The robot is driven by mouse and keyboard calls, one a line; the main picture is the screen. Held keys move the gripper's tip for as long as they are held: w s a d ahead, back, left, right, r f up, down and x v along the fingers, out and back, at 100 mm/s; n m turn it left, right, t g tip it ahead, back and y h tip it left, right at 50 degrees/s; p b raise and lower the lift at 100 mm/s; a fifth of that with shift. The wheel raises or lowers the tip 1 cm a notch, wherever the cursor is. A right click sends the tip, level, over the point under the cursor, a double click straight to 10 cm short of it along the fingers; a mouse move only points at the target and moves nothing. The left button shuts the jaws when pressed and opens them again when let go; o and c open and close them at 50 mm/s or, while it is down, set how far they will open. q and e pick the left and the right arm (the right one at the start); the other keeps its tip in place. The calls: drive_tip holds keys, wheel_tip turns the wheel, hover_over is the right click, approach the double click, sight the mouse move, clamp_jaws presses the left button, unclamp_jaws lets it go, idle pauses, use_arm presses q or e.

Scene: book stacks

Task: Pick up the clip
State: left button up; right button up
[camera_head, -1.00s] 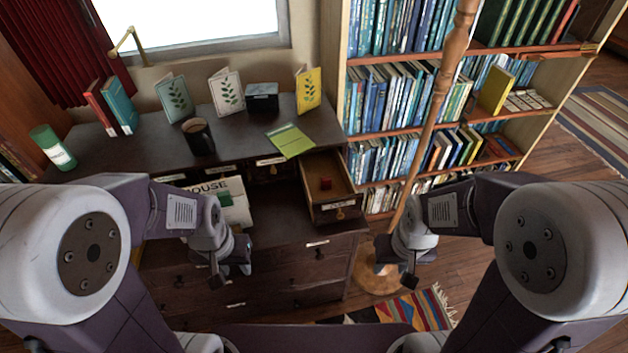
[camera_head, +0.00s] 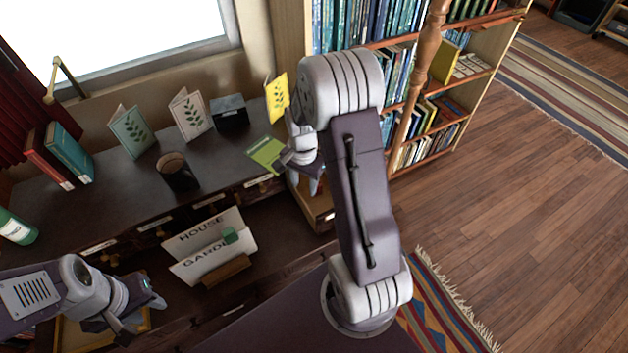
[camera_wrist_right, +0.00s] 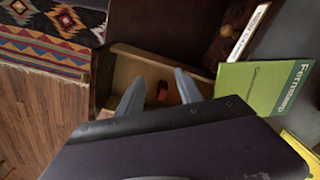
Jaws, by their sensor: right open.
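A small red object (camera_wrist_right: 162,90), which may be the clip, lies inside the open wooden drawer (camera_wrist_right: 128,66) in the right wrist view. My right gripper (camera_wrist_right: 160,88) is open above the drawer. Its two fingers point in, with the red object between them in the picture; I cannot tell the depth, and no contact shows. In the head view my right gripper (camera_head: 315,182) hangs over the drawer (camera_head: 318,210), and my arm hides the red object. My left gripper (camera_head: 150,302) is at the lower left by the desk front, apart from the drawer; its jaws are unclear.
A green booklet (camera_head: 265,154) lies at the desk edge beside my right gripper. A yellow card (camera_head: 277,98), a dark box (camera_head: 230,112) and a mug (camera_head: 177,172) stand behind. House and garden cards (camera_head: 212,245) with a green piece stand in the desk.

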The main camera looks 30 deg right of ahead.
drive_tip(key=w+d+m+p, duration=0.1)
drive_tip(key=d+m, duration=0.1)
drive_tip(key=w+d+m, duration=0.1)
drive_tip(key=d+m, duration=0.1)
drive_tip(key=w+d+m+p, duration=0.1)
drive_tip(key=d, duration=0.1)
drive_tip(key=shift+d+f+m+p, duration=0.1)
drive_tip(key=shift+f+m+p, duration=0.1)
drive_tip(key=shift+m+p, duration=0.2)
drive_tip(key=shift+d+f+m, duration=0.15)
drive_tip(key=shift+d+m, duration=0.15)
drive_tip(key=shift+s+f, duration=0.15)
wheel_tip(320, 180, down, 3)
drive_tip(key=shift+a+f, duration=0.15)
drive_tip(key=shift+f, duration=0.2)
drive_tip(key=f, duration=0.4)
drive_tip(key=shift+s+a+f, duration=0.1)
drive_tip(key=shift+s+f, duration=0.15)
drive_tip(key=shift+w+f, duration=0.1)
drive_tip(key=shift+f, duration=0.25)
use_arm(q)
drive_tip(key=r, duration=0.4)
drive_tip(key=shift+w+a, duration=0.2)
drive_tip(key=shift+w, duration=0.05)
use_arm(e)
clamp_jaws()
